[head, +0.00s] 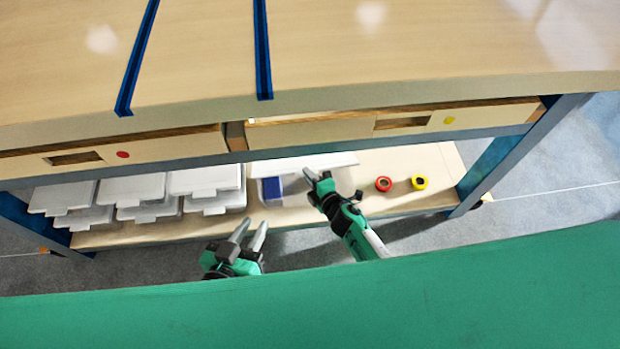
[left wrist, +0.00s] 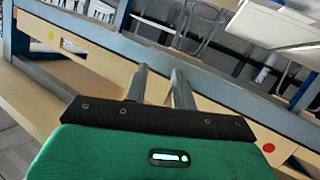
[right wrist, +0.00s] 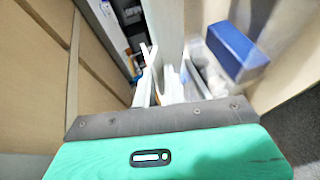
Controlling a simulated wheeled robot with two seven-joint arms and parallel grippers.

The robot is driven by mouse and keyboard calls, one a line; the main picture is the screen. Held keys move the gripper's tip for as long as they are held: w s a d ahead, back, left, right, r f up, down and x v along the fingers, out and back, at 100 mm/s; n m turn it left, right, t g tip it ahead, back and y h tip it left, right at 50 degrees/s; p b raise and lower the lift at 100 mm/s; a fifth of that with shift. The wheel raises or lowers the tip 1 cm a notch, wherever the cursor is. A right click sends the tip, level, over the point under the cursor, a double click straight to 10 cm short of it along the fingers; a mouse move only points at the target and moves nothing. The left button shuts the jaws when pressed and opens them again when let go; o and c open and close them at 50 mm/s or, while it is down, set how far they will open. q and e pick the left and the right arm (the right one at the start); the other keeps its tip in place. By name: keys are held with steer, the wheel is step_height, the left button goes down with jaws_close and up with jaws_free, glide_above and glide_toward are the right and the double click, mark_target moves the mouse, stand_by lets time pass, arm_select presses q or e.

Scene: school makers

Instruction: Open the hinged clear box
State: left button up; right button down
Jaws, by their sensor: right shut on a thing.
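The hinged clear box (head: 271,191) stands on the low shelf under the table, with a blue block (head: 295,186) inside. Its whitish lid (head: 300,164) is raised above the box, tilted up from the base. My right gripper (head: 318,180) is at the lid's front right, shut on the lid. In the right wrist view the lid (right wrist: 165,35) shows as a pale upright panel at the fingers, with the blue block (right wrist: 235,50) to its right. My left gripper (head: 250,235) is in front of the shelf, empty, its fingers apart. Where the fingertips meet the lid is partly hidden.
Stacks of white lidded boxes (head: 205,179) fill the shelf (head: 100,238) to the left. A red tape roll (head: 383,184) and a yellow tape roll (head: 419,182) lie to the right. The tabletop (head: 400,40) and drawers (head: 190,145) overhang the shelf.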

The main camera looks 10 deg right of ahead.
steer(key=shift+w+r+p, duration=0.3)
steer(key=shift+w+r, duration=0.05)
steer(key=shift+r, duration=0.3)
arm_select(q)
steer(key=shift+a+f+g+y+p, duration=0.15)
steer(key=shift+a+g+y+p, duration=0.15)
steer(key=shift+a+g, duration=0.4)
steer(key=shift+a+f+g+y+p, duration=0.2)
steer(key=shift+a+g+y, duration=0.2)
steer(key=shift+a+g, duration=0.3)
arm_select(e)
steer(key=shift+w+r, duration=0.4)
steer(key=shift+r, duration=0.15)
arm_select(q)
steer(key=shift+a, duration=0.1)
arm_select(e)
steer(key=c, duration=1.6)
jaws_free()
steer(key=shift+s, duration=0.15)
